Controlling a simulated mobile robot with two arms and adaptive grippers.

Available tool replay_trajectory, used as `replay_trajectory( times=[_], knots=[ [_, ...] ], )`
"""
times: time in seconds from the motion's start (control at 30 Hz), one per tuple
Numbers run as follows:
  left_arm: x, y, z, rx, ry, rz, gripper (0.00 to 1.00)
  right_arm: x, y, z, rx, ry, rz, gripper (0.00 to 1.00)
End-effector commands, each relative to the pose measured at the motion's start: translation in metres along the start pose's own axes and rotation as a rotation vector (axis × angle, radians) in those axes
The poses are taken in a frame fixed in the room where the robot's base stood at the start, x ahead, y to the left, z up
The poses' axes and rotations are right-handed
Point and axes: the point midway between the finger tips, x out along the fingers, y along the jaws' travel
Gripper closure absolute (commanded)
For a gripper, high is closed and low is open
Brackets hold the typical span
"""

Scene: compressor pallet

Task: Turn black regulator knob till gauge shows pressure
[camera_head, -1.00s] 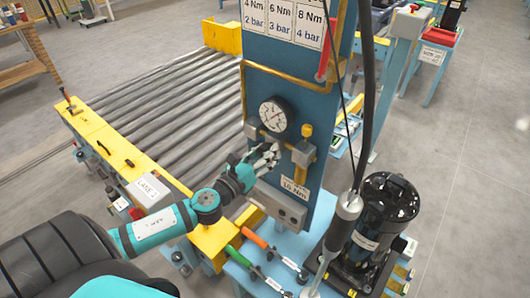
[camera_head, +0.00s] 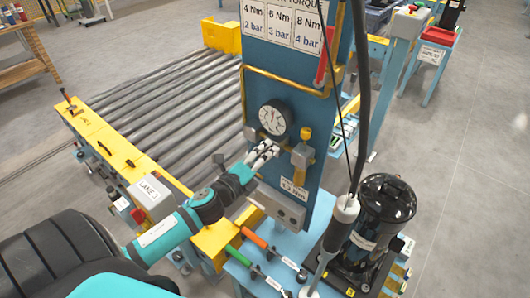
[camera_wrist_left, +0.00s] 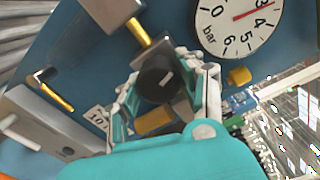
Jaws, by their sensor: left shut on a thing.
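The black regulator knob (camera_wrist_left: 160,79) sits between the fingers of my left gripper (camera_wrist_left: 168,88) in the left wrist view, with a pale mark on its face. My left gripper (camera_head: 266,151) is shut on it; in the head view the fingers hide the knob. The round white gauge (camera_head: 273,118) with a black rim is just above the gripper on the blue panel. In the left wrist view the gauge (camera_wrist_left: 236,28) is cut off at the top; its red needle points close to the 3. My right gripper is not in view.
A brass fitting (camera_head: 301,154) stands close to the right of my left gripper. A tool (camera_head: 346,209) hangs on a cable in front of the black compressor (camera_head: 382,222). Green and orange-handled tools lie on the blue surface below. A roller conveyor (camera_head: 170,105) is at left.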

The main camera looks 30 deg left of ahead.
Motion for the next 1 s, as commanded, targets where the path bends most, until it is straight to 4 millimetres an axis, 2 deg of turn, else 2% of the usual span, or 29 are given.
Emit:
replay_trajectory(
  times=[0.2, 0.5, 1.0],
  knots=[
    [0.0, -0.002, 0.002, -0.193, 0.003, 0.001, 0.94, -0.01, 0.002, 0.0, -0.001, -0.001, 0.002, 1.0],
    [0.0, -0.002, 0.002, -0.391, 0.008, 0.002, 0.94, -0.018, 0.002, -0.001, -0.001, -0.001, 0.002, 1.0],
    [0.0, -0.001, 0.001, -0.498, 0.013, 0.002, 0.94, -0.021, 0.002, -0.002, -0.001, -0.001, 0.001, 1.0]
  ],
)
